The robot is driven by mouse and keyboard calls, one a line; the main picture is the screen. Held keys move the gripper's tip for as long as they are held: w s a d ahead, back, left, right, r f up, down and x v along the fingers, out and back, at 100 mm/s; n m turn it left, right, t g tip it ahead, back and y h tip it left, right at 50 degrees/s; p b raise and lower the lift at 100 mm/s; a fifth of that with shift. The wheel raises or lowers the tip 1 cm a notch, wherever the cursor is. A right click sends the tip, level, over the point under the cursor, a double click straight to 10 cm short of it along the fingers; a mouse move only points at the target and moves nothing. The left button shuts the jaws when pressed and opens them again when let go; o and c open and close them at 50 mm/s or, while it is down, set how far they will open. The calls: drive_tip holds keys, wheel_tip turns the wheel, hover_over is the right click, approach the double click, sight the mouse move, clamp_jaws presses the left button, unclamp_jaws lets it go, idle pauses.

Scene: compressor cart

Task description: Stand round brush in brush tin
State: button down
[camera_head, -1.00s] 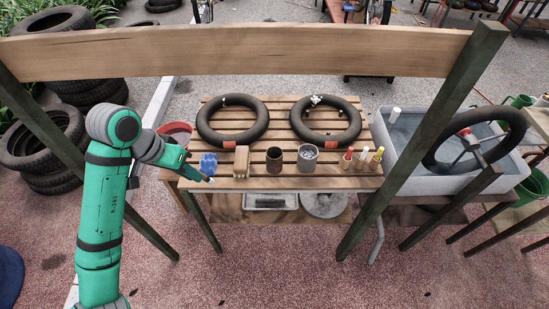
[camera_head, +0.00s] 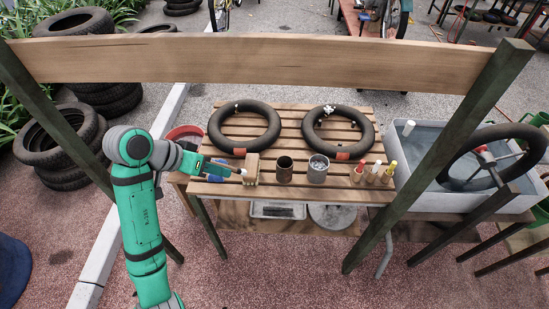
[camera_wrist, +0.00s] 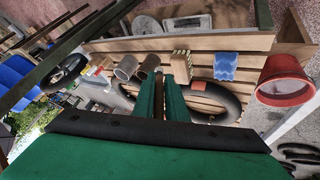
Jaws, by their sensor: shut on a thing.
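My gripper (camera_head: 233,170) is shut on a thin piece, taken as the round brush; its small pale tip (camera_head: 243,171) shows at the jaws. In the wrist view a narrow brown strip (camera_wrist: 158,98) lies between the green fingers (camera_wrist: 163,80); most of it is hidden. The gripper is above the left front of the slatted table, just left of the wooden block (camera_head: 252,168). I cannot tell which is the brush tin.
Several small bottles (camera_head: 372,175) stand right of the tins. Two black inner tubes (camera_head: 244,147) lie behind. A wooden beam (camera_head: 250,58) on dark posts crosses the near view. A water tub (camera_head: 430,200) stands right.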

drive_tip(key=w+d, duration=0.8)
drive_tip(key=d, duration=0.2)
drive_tip(key=x, duration=0.6)
drive_tip(key=shift+s+a+f+g+y, duration=0.15)
drive_tip(key=shift+a+f+g+y, duration=0.15)
drive_tip(key=shift+f, duration=0.1)
drive_tip(key=shift+w+d+f+g+y, duration=0.3)
drive_tip(key=shift+d+f+g+y, duration=0.1)
drive_tip(key=shift+d+f+y, duration=0.15)
drive_tip(key=shift+w+d+f+g+y, duration=0.35)
drive_tip(key=shift+d+f+g+y, duration=0.1)
drive_tip(key=shift+d+f, duration=0.15)
drive_tip(key=shift+f, duration=0.65)
drive_tip(key=c, duration=1.8)
unclamp_jaws()
